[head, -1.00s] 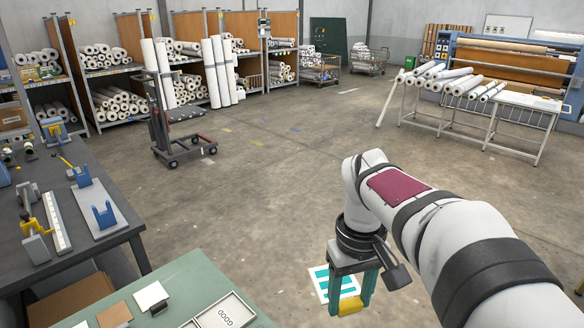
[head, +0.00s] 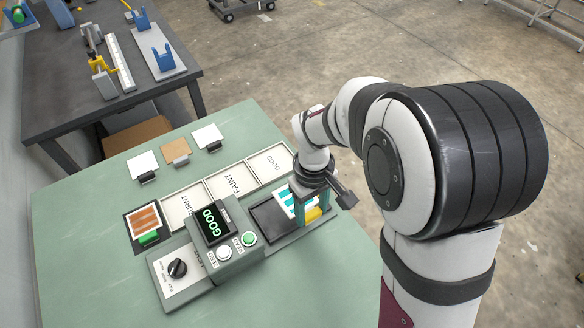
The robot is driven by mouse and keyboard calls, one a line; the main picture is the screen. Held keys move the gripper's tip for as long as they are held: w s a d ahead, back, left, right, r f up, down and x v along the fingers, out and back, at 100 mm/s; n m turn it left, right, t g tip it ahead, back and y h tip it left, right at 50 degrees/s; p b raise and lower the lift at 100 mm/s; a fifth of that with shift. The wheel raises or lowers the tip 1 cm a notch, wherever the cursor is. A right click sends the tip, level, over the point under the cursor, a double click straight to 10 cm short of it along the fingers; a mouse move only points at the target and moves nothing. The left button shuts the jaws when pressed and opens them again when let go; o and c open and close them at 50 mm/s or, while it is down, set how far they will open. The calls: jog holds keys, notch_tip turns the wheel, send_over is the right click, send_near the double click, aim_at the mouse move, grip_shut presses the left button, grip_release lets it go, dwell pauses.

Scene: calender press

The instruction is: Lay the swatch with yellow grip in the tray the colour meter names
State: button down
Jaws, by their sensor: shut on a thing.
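The swatch (head: 289,204), white with teal stripes, is in my gripper (head: 311,212), which is shut on its yellow grip (head: 314,215). It shows over the dark plate of the colour meter (head: 270,220); I cannot tell whether it touches the plate. The meter's screen (head: 213,223) reads GOOD in green. Three pale trays stand in a row behind the meter: the BURNT tray (head: 178,203), the FAINT tray (head: 221,195) and the GOOD tray (head: 286,155). The GOOD tray is nearest my gripper, and the visible parts of all three look empty.
A swatch with brown stripes and green grip (head: 144,220) lies left of the meter. Several plain cards with dark clips, one a white card (head: 142,165), lie behind the trays. The meter has a black knob (head: 177,267) and two buttons. The green bench (head: 85,230) is clear at left.

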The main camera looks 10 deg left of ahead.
aim_at(286, 213)
jog(key=a+f, duration=0.2)
jog(key=a, duration=0.1)
jog(key=a+f, duration=0.1)
jog(key=a, duration=0.1)
jog(key=shift+a+f, duration=0.15)
jog(key=shift+a, duration=0.05)
jog(key=shift+a+f, duration=0.1)
jog(key=shift+f, duration=1.9)
jog(key=shift+f, duration=0.3)
jog(key=shift+c, duration=1.1)
grip_release()
